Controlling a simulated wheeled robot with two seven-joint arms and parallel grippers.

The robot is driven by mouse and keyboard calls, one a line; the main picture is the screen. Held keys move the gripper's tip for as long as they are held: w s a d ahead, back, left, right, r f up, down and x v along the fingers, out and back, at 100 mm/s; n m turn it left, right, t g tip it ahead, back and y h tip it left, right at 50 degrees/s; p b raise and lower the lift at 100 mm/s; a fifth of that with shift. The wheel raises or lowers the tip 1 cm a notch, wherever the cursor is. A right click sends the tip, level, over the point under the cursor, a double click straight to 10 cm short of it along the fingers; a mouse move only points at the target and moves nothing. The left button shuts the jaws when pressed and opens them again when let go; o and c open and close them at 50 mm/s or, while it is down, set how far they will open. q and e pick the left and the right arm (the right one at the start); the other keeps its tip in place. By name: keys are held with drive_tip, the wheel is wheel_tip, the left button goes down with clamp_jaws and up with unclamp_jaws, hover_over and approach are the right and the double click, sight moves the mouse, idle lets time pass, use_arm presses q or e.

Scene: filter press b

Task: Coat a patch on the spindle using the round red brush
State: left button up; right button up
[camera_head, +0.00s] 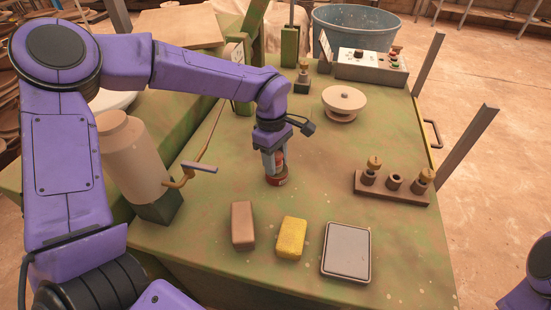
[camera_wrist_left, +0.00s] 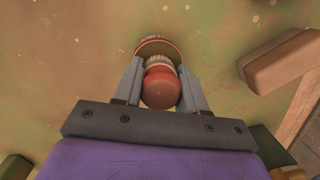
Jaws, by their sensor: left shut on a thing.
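My left gripper (camera_head: 273,160) points down over the middle of the green worktop. It is shut on the round red brush (camera_head: 277,179). In the left wrist view the brush (camera_wrist_left: 161,88) sits upright between the two grey fingers (camera_wrist_left: 160,90), with a rounded red top, a pale ribbed band and a wider red-rimmed base beyond. Whether its base touches the worktop I cannot tell. No part is clearly recognisable as the spindle; a pale spool-shaped piece (camera_head: 344,99) stands behind and right of the gripper. My right gripper is out of view.
A brown block (camera_head: 242,224), a yellow block (camera_head: 291,238) and a grey-topped tray (camera_head: 346,251) lie along the front. A wooden rack (camera_head: 408,191) with brass-topped pieces is right. A beige cylinder (camera_head: 131,158) stands left; a control box (camera_head: 368,68) stands behind.

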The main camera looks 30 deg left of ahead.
sight(277, 155)
use_arm(q)
drive_tip(key=shift+s+f+p, duration=0.1)
drive_tip(key=shift+p, duration=0.25)
idle(1.4)
wheel_tip(277, 155, up, 7)
drive_tip(key=p, duration=0.8)
drive_tip(key=shift+r, duration=0.2)
drive_tip(key=shift+f, duration=0.15)
